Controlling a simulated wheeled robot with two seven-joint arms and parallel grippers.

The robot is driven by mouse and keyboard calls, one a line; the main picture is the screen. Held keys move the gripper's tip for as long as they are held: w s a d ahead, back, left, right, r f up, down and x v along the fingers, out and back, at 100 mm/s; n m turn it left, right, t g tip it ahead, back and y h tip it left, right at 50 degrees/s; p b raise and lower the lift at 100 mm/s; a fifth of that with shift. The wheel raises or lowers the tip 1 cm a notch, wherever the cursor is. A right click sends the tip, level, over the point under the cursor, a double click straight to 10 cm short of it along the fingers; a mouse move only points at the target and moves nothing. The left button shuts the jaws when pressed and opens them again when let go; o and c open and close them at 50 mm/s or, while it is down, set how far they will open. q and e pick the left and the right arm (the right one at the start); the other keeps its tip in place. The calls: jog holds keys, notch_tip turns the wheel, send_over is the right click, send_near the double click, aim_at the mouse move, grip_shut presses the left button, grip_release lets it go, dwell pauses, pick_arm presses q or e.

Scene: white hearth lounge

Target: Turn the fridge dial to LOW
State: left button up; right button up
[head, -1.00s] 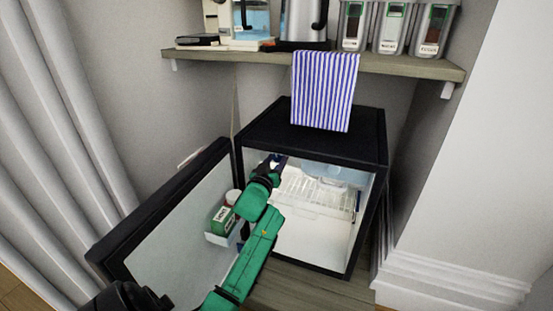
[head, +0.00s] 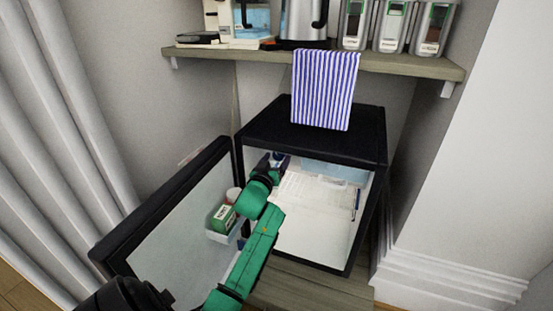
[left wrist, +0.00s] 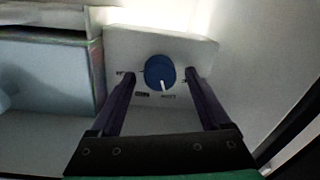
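The fridge (head: 330,146) is a black box with a white inside, standing under the shelf with its door (head: 180,225) swung open to the left. My left gripper (head: 275,160) reaches into its upper left part. In the left wrist view, the blue dial (left wrist: 158,68) sits on a white plate (left wrist: 120,42), its white pointer aimed down and slightly right. My left gripper (left wrist: 159,77) is open, with one dark finger on each side of the dial; contact cannot be told. Small dark marks around the dial are too blurred to read. My right gripper is out of view.
A striped cloth (head: 325,90) hangs from the shelf (head: 400,66) over the fridge top. A green-and-white box (head: 223,217) sits in the door bin. In the left wrist view, a pale blue container (left wrist: 45,80) lies left of the dial plate.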

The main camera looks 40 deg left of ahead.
pick_arm(q)
jog(key=p+v, duration=0.4)
jog(key=v, duration=1)
jog(key=shift+s+p, duration=0.25)
jog(key=shift+p, duration=0.05)
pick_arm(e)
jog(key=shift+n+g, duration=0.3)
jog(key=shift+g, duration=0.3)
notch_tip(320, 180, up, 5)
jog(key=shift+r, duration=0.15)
pick_arm(q)
jog(key=shift+d, duration=0.15)
